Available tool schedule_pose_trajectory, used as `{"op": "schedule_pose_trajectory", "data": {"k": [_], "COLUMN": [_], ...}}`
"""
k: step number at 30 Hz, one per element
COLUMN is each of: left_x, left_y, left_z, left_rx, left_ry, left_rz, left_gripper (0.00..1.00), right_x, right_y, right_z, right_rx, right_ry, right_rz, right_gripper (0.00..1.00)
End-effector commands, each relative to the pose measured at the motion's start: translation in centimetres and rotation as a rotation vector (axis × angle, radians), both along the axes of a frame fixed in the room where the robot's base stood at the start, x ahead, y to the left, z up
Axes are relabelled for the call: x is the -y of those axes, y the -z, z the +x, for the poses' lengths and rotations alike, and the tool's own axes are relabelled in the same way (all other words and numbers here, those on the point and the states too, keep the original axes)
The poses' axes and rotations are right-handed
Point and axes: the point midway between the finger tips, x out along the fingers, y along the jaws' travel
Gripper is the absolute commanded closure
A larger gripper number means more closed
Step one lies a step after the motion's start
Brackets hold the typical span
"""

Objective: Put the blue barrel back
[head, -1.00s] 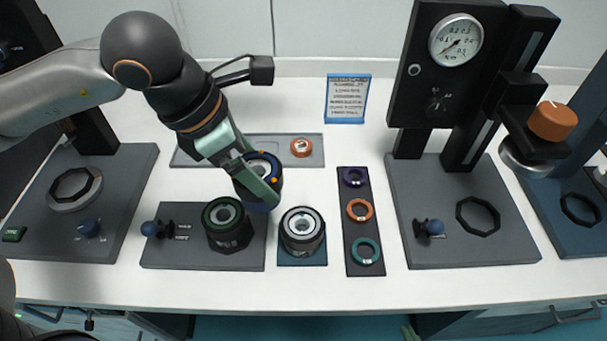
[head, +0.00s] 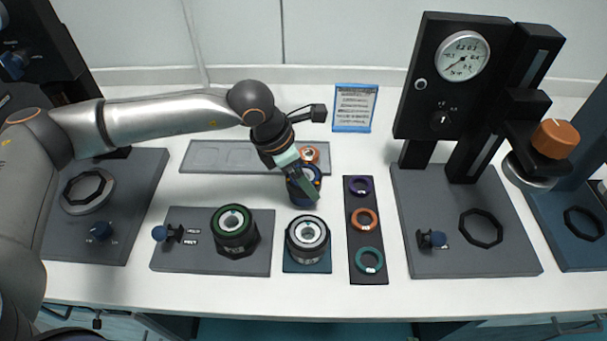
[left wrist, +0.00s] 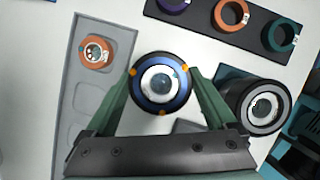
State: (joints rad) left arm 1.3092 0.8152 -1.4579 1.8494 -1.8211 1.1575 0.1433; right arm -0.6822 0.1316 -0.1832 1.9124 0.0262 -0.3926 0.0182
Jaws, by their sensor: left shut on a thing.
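The blue barrel (left wrist: 161,84) is a dark cylinder with a blue ring and orange dots, held between the green fingers of my left gripper (left wrist: 158,95). In the head view the barrel (head: 298,192) is partly hidden behind the gripper (head: 311,190). It is behind the blue mat and close to the right end of the grey recessed tray (head: 225,157). I cannot tell whether it touches the table. In the left wrist view the tray (left wrist: 84,115) lies left of the barrel, with an orange-ringed part (left wrist: 94,52) in one recess and several empty recesses. My right gripper is not in view.
A black-ringed barrel (head: 307,241) stands on a small blue mat (head: 307,268). A green-ringed barrel (head: 234,228) stands on a grey plate (head: 190,258). A dark strip (head: 367,279) holds purple, orange and teal rings. A gauge stand (head: 420,120) is at right.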

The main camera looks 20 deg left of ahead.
Motion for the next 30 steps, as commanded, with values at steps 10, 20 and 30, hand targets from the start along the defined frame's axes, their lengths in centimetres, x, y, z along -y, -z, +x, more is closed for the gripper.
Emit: {"op": "schedule_pose_trajectory", "data": {"k": [10, 20, 30], "left_x": [0.1, 0.0, -0.7], "left_y": [0.6, 0.8, -1.8], "left_z": [0.0, 0.0, -0.5], "left_rx": [0.003, 0.001, 0.005], "left_ry": [0.001, 0.0, -0.001], "left_rz": [-0.002, -0.001, -0.003], "left_gripper": [0.75, 0.0, 0.0], "right_x": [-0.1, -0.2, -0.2], "right_y": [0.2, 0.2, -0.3], "right_z": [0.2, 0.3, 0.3], "right_rx": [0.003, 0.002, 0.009], "right_ry": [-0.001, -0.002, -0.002], "right_rz": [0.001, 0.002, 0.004], "right_gripper": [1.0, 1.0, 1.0]}}
